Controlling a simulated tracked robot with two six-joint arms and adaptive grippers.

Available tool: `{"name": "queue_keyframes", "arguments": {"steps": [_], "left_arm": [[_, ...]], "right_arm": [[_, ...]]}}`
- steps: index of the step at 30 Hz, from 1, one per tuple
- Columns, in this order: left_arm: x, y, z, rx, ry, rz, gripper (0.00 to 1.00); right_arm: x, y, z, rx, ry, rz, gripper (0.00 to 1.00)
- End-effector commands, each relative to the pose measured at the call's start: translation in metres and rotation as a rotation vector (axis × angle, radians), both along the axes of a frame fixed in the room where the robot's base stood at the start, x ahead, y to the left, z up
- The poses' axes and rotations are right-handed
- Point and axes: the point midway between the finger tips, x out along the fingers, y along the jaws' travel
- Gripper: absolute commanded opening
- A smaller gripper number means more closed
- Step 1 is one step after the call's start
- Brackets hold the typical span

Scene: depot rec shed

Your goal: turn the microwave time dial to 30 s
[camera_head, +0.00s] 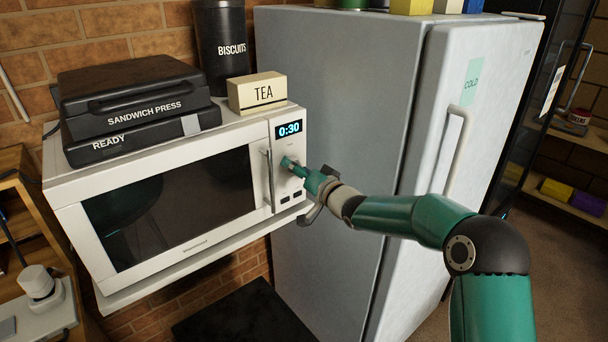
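The white microwave (72,225) sits on a wall shelf at the left, with its dark-windowed door shut. Its display (288,129) reads 0:30 in blue digits. My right gripper (289,164) reaches in from the right, with its green tips at the control panel just under the display, where the time dial is. The tips cover the dial, so I cannot make out its pointer or whether the fingers are closed around it. Two dark buttons (291,197) show below the tips. My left gripper is out of view.
A black sandwich press (135,105) and a TEA box (257,93) stand on the microwave, with a BISCUITS tin (222,45) behind. A tall fridge (325,100) stands close on the right. The microwave's door handle (268,178) is just left of my gripper.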

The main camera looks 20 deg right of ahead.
Motion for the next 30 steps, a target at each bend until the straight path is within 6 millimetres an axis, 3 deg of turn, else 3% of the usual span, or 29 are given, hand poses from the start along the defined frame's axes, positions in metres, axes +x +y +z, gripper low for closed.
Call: {"name": "queue_keyframes", "arguments": {"steps": [8,21,30], "left_arm": [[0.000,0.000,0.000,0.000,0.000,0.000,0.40],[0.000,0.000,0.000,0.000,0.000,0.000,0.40],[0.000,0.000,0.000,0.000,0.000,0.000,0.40]], "right_arm": [[-0.026,-0.009,0.001,0.001,0.001,-0.003,0.67],[-0.102,-0.031,0.003,0.000,0.002,-0.002,0.67],[-0.115,-0.034,0.003,0.000,0.001,-0.001,0.67]]}}
